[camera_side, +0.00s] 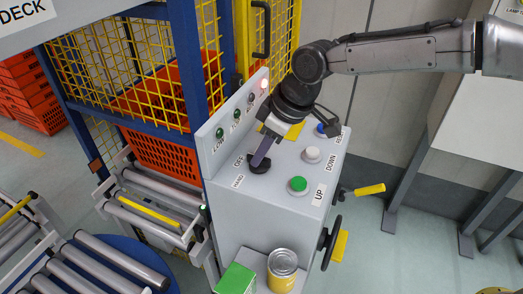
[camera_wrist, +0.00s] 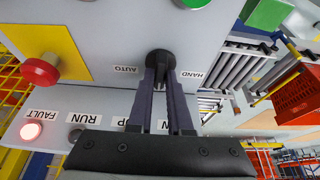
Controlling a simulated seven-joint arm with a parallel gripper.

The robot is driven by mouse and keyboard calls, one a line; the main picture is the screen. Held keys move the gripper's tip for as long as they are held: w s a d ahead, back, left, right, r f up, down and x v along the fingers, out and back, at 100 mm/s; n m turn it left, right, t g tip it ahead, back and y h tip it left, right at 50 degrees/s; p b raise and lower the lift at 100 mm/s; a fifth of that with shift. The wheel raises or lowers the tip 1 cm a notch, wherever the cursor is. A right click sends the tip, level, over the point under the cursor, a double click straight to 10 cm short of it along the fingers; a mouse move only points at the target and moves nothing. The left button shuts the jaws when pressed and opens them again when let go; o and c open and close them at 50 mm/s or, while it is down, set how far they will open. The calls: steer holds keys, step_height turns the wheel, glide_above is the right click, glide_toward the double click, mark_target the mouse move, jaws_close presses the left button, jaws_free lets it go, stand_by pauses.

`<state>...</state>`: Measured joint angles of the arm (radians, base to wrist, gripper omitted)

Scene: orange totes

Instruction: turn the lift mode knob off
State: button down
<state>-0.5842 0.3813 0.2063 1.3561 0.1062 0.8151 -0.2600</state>
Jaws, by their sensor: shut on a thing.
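The lift mode knob (camera_side: 260,165) is a black rotary knob on the grey sloped control panel. Labels OFF and HAND show beside it in the side view. In the wrist view the knob (camera_wrist: 159,62) sits between the AUTO and HAND labels. My gripper (camera_side: 262,156) comes down over the knob from above. Its two dark fingers, which also show in the wrist view (camera_wrist: 160,75), are shut on the knob. The fingers hide part of the knob, so I cannot tell exactly where its pointer stands.
A green button (camera_side: 298,184), a white button (camera_side: 312,154) and a blue button (camera_side: 321,129) sit right of the knob. A red mushroom button (camera_wrist: 40,72) is on a yellow plate. A can (camera_side: 282,268) and a green box (camera_side: 236,280) stand below the panel. The fault lamp (camera_wrist: 31,131) glows red.

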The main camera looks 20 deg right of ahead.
steer(key=c, duration=0.8)
jaws_free()
steer(key=shift+c, duration=0.2)
steer(key=v, duration=1.4)
